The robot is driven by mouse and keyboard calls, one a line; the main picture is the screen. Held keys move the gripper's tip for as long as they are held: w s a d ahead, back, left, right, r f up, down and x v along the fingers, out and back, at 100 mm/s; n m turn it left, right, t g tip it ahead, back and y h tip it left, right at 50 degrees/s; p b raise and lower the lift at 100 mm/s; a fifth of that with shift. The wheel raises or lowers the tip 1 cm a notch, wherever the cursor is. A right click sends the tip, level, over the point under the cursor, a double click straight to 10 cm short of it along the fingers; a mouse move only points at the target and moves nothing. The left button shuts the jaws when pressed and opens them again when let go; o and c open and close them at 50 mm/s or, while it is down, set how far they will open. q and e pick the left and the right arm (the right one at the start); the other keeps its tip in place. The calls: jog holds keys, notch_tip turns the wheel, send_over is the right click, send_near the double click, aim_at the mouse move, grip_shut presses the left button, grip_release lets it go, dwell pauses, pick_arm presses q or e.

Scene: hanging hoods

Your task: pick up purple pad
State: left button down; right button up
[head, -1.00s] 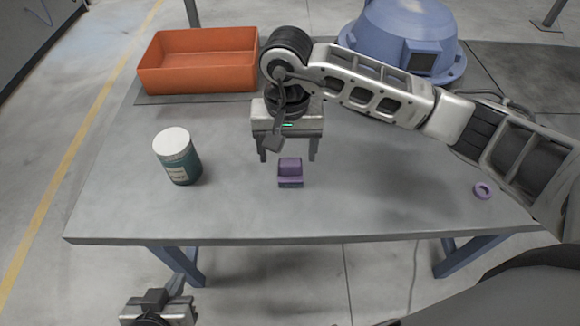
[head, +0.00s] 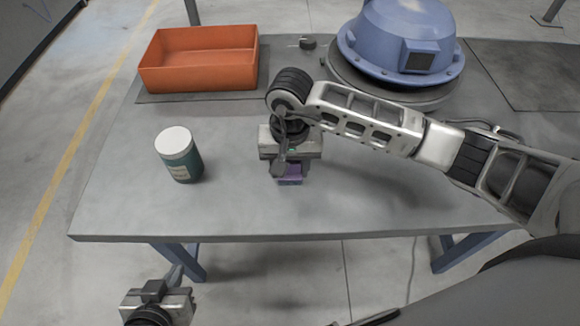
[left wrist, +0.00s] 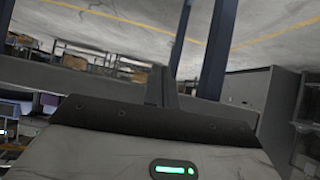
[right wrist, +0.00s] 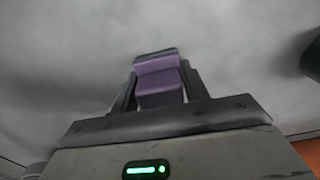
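The purple pad (head: 290,178), a small stepped block, is at the middle of the grey table in the head view, partly hidden by my right gripper (head: 290,174). In the right wrist view the pad (right wrist: 158,78) sits between the two fingers (right wrist: 158,90), which close in against its sides. I cannot tell whether it is clear of the tabletop. My left gripper (head: 176,272) is low in front of the table, away from the pad. In the left wrist view its fingers (left wrist: 161,85) are together with nothing between them.
A teal jar with a white lid (head: 180,155) stands left of the pad on the table (head: 120,205). An orange bin (head: 200,85) is at the back left. A blue dome-shaped hood (head: 400,40) is at the back right. The front left of the tabletop is clear.

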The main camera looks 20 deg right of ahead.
pick_arm(q)
jog(key=shift+s, duration=0.15)
pick_arm(e)
jog(key=shift+r, duration=0.1)
jog(key=shift+r, duration=0.2)
notch_tip(320, 180, up, 2)
jog(key=shift+w+r+b, duration=0.1)
jog(key=shift+r+b, duration=0.05)
jog(key=shift+b, duration=0.5)
pick_arm(q)
jog(key=f+b, duration=0.1)
jog(key=d+b, duration=0.1)
jog(key=b, duration=0.1)
jog(key=shift+w+f, duration=0.25)
jog(key=shift+f, duration=0.15)
pick_arm(e)
jog(key=w+d+r, duration=0.7)
jog(key=w+r, duration=0.3)
jog(key=w, duration=0.1)
jog(key=shift+w+d, duration=0.15)
jog(key=shift+w, duration=0.25)
jog(key=shift+r, duration=0.1)
jog(key=shift+o, duration=0.8)
pick_arm(q)
jog(key=shift+t, duration=0.3)
